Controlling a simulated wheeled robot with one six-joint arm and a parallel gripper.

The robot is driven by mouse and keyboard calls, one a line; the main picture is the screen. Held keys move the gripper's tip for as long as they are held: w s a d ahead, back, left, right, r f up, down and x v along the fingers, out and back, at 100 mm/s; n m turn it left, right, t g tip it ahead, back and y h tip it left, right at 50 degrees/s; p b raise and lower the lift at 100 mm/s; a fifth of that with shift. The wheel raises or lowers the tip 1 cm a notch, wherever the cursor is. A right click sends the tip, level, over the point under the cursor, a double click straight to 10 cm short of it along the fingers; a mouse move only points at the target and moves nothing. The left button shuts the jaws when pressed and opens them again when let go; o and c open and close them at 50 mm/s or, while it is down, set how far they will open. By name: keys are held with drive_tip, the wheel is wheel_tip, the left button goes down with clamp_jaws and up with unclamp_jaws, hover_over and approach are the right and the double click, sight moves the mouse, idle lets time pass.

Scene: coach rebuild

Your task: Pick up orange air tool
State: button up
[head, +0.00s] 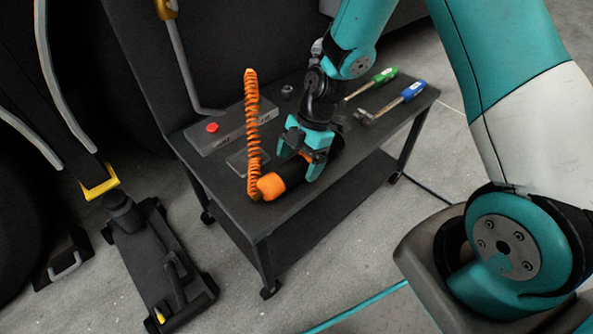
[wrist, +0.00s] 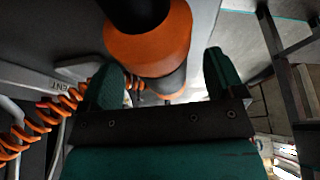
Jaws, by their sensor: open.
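The orange and black air tool (head: 270,186) lies on the dark cart top near its front left edge, with an orange coiled hose (head: 252,125) standing up beside it. My gripper (head: 303,168) is over the tool, its teal fingers spread around the tool's body. In the wrist view, the air tool (wrist: 150,50) runs between the open fingers of my gripper (wrist: 165,85). Whether the fingers touch the tool cannot be told. Part of the tool is hidden under the gripper in the head view.
The cart (head: 225,195) also holds a grey box (head: 228,130) with a red button, a green-handled tool (head: 384,75) and a blue-handled tool (head: 412,91). A black floor jack (head: 160,255) stands at the left. Bare concrete lies in front of the cart.

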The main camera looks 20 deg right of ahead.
drive_tip(key=shift+x, duration=1.05)
drive_tip(key=c, duration=1)
drive_tip(key=shift+r, duration=0.1)
drive_tip(key=shift+c, duration=1)
drive_tip(key=shift+r, duration=0.1)
